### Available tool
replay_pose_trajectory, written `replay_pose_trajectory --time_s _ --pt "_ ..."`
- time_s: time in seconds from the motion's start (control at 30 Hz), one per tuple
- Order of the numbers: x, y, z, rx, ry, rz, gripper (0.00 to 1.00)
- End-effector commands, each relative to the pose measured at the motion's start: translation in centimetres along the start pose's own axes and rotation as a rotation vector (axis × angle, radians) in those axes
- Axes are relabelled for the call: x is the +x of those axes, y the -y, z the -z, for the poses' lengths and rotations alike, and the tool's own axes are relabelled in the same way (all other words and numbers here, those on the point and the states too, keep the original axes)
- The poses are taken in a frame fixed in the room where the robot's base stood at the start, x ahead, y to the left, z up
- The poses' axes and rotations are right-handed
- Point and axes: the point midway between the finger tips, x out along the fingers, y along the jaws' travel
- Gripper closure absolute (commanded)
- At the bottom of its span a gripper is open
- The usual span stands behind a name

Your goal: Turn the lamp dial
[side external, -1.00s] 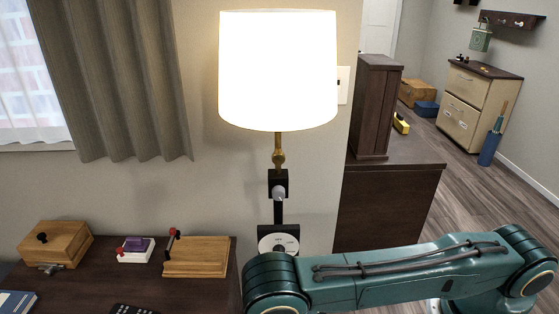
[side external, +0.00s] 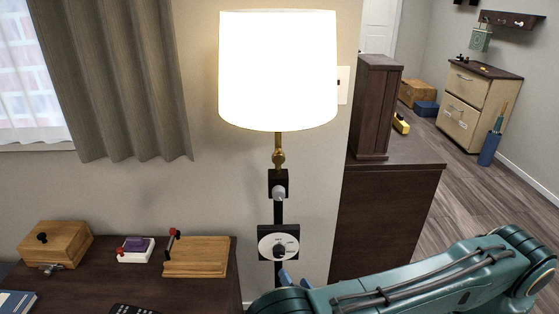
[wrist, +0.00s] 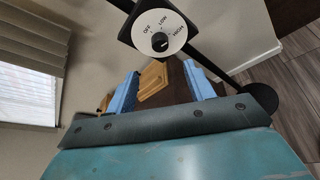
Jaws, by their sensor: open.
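The lamp dial (side external: 278,246) is a white disc with a small dark knob, mounted on a black plate on the lamp's stand. In the wrist view the dial (wrist: 147,31) shows the labels OFF, LOW and HIGH around its knob (wrist: 160,41); where the knob points is too small to tell. The lampshade (side external: 278,70) is lit brightly. My gripper (wrist: 161,70) is open and empty, its two blue fingers apart, with the dial beyond the fingertips and not touched. In the side view only a bit of blue finger (side external: 285,279) shows, below the dial.
A dark wooden desk (side external: 120,285) on the left holds a wooden box (side external: 55,245), a small white switch base (side external: 136,251) and a wooden board with a lever (side external: 196,257). A dark brown cabinet (side external: 385,215) stands to the right of the lamp stand. The space before the dial is clear.

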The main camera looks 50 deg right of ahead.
Motion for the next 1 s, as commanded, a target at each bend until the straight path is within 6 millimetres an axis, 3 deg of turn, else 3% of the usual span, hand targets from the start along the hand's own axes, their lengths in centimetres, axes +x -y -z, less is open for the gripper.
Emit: replay_pose_trajectory --time_s 0.27,0.47,0.67,1.0 --pt "0.1 -0.1 0.1 0.020 0.006 0.001 0.47" --pt "0.5 -0.9 0.5 0.197 0.058 0.011 0.47" --pt "1.1 -2.4 1.4 0.583 0.175 0.029 0.47" --pt "1.4 -5.3 3.2 1.376 0.449 0.043 0.47"
